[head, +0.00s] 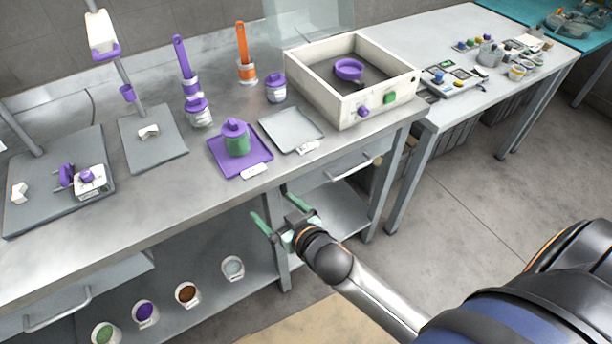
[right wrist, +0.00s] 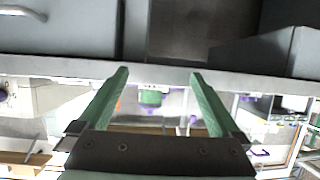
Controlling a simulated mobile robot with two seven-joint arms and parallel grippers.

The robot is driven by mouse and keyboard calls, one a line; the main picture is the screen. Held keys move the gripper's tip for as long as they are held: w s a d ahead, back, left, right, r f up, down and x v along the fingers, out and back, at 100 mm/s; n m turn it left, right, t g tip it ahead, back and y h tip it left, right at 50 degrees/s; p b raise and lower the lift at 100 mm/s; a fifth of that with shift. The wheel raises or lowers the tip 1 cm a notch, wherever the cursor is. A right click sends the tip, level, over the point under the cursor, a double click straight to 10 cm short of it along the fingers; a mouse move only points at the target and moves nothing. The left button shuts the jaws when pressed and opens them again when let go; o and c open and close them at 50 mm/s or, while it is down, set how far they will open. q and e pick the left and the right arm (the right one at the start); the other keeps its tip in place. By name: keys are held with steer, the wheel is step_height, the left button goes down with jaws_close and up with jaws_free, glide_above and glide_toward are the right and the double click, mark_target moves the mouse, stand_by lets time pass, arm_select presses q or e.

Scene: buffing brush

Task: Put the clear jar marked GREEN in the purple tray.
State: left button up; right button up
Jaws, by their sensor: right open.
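A clear jar with green contents and a purple lid (head: 237,141) stands upright on the purple tray (head: 226,168) on the metal bench. Any word on the jar is not readable. The jar also shows small between my fingers in the right wrist view (right wrist: 152,97), beyond them and not touched. My right gripper (head: 268,201) is open and empty, in front of the bench and apart from jar and tray. Its green fingers are spread wide in the right wrist view (right wrist: 159,74). My left gripper is not in view.
A grey tray (head: 283,124) lies right of the purple tray. Purple-lidded jars (head: 199,112) (head: 275,88) stand behind. A white open box (head: 391,79) is at the bench's right end. Several filled cups (head: 187,293) sit on the lower shelf. The bench front edge has free room.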

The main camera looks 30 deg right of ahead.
steer(key=s+d+f+g, duration=0.1)
steer(key=s+f+g, duration=0.3)
steer(key=s+f, duration=0.9)
steer(key=s, duration=0.4)
steer(key=shift+d+n+y, duration=0.15)
steer(key=shift+n+y, duration=0.15)
steer(key=shift+y, duration=0.1)
steer(key=shift+s, duration=0.1)
